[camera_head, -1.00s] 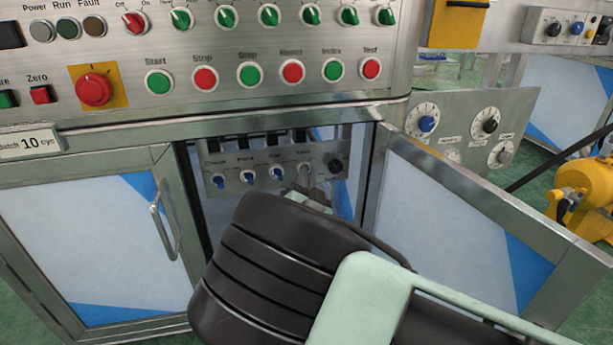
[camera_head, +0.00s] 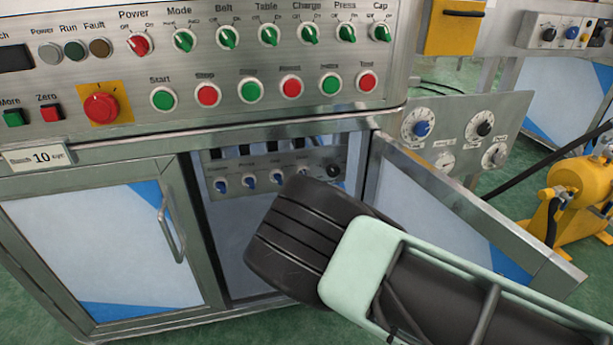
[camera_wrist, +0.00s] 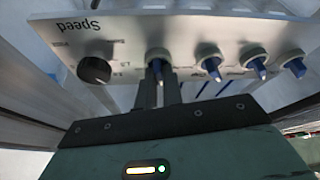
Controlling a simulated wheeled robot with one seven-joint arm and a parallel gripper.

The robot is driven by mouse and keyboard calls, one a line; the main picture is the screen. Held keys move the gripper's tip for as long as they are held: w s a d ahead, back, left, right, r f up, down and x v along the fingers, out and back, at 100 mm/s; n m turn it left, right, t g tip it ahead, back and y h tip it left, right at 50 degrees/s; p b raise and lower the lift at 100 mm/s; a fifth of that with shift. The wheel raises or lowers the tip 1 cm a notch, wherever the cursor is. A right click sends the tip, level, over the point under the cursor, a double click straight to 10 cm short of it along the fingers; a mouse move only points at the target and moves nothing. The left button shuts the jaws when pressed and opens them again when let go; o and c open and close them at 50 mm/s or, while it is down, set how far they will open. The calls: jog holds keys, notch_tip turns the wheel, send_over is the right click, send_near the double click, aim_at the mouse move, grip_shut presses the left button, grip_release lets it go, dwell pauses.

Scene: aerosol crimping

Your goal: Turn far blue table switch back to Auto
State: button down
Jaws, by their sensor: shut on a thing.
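A grey switch panel (camera_head: 235,170) sits inside the open cabinet, with a row of blue switches and a black Speed dial (camera_head: 333,171). In the wrist view the panel (camera_wrist: 120,40) appears upside down, with the Speed dial (camera_wrist: 94,70) at its left. My gripper (camera_wrist: 159,88) is shut on the blue switch (camera_wrist: 158,58) closest to that dial. The held switch's label and pointer setting are not readable.
The open cabinet door (camera_head: 450,215) stands to the right of my arm, close to it. The closed left door (camera_head: 95,245) has a metal handle (camera_head: 172,230). A main control panel (camera_head: 200,60) overhangs the opening. A yellow machine (camera_head: 575,200) stands at the right.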

jog(key=n+g+y+p, duration=0.1)
jog(key=n, duration=0.1)
jog(key=n+g+y+p, duration=0.1)
jog(key=n, duration=0.2)
jog(key=n+p, duration=0.1)
jog(key=n, duration=0.2)
jog(key=shift+d+g+y, duration=0.1)
jog(key=shift+g+y, duration=0.3)
jog(key=shift+n, duration=0.3)
jog(key=c, duration=1.5)
grip_release()
jog(key=shift+c, duration=0.2)
jog(key=shift+p, duration=0.3)
jog(key=p+v, duration=0.3)
jog(key=v, duration=1.4)
jog(key=shift+d+p, duration=0.25)
jog(key=shift+p, duration=0.15)
jog(key=shift+s, duration=0.1)
